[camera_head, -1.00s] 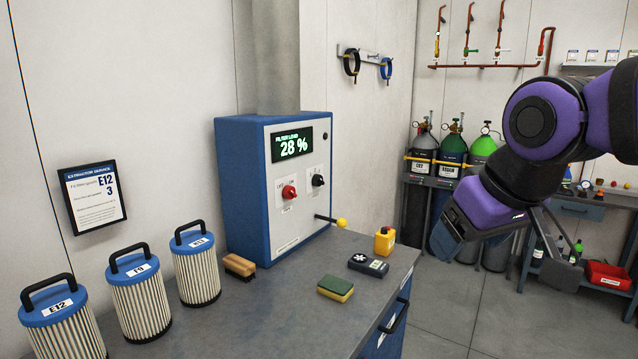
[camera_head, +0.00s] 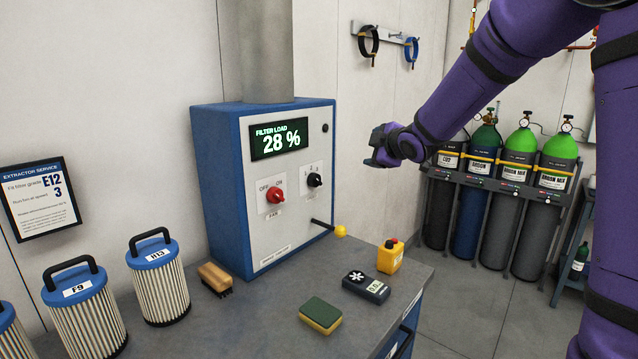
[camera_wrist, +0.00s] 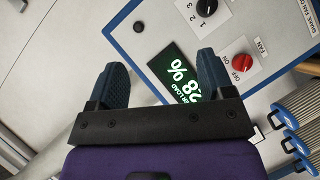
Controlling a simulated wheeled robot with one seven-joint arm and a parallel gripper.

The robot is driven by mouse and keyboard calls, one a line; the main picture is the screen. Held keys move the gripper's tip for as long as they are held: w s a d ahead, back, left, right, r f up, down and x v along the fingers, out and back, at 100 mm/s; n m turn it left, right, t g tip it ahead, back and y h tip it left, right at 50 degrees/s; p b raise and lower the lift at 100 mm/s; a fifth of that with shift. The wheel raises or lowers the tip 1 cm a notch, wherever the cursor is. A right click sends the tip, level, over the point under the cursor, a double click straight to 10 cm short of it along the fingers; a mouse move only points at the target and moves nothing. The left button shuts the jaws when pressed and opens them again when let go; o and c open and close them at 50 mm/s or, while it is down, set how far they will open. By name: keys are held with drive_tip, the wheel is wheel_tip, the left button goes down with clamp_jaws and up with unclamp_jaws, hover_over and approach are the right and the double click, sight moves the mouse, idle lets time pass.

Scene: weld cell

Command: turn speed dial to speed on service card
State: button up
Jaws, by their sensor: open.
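The black speed dial (camera_head: 314,180), with numbers 1, 2 and 3 above it, is on the white front of the blue extractor box (camera_head: 215,180). I cannot tell which number it points at. It also shows at the top edge of the wrist view (camera_wrist: 207,7). The service card (camera_head: 40,199) on the left wall reads E12 and a large 3. My gripper (camera_head: 374,152) is in the air to the right of the box, apart from the dial. In the wrist view my gripper (camera_wrist: 163,72) is open and empty, with the filter load display between its fingers.
A red fan knob (camera_head: 275,196) marked OFF and ON is left of the dial. A yellow-ended lever (camera_head: 340,231) sticks out below.

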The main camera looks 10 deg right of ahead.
drive_tip(key=w+a+f+n+y, duration=0.2)
drive_tip(key=w+f+n+y, duration=0.25)
drive_tip(key=w+f, duration=0.25)
drive_tip(key=n+y, duration=0.5)
drive_tip(key=n, duration=0.1)
approach(319, 181)
drive_tip(key=shift+h, duration=0.25)
drive_tip(key=x, duration=1)
drive_tip(key=shift+w+a, duration=0.1)
drive_tip(key=c, duration=0.9)
